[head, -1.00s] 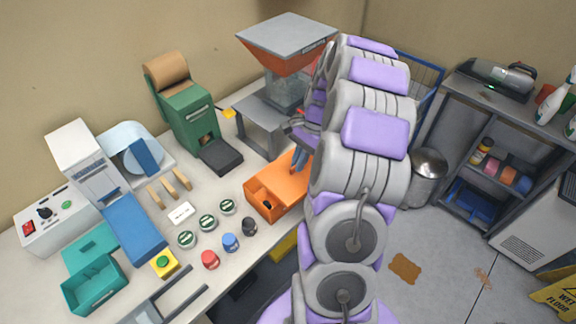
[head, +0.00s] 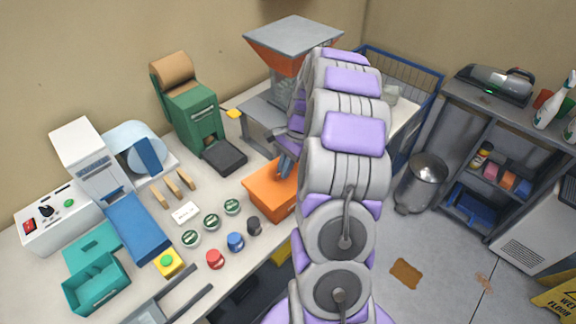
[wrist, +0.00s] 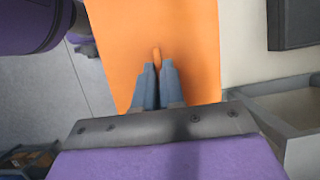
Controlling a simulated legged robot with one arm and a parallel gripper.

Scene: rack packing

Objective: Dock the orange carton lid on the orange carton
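The orange carton (head: 272,206) stands near the front edge of the table, left of my arm in the head view. The orange carton lid (head: 266,178) lies level over its top and covers the opening; I cannot tell whether it is fully seated. The lid also fills the middle of the wrist view (wrist: 120,40). My gripper (wrist: 157,68) is above the lid, its blue-grey fingers close together at the lid's small orange grip. It looks shut on that grip. In the head view my arm hides the right part of carton and lid.
A black tray (head: 224,157) of the green dispenser (head: 192,118) is behind the carton, and a grey hopper machine (head: 290,50) stands further back. Several round tins and coloured caps, such as the dark cap (head: 254,226), lie left of the carton.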

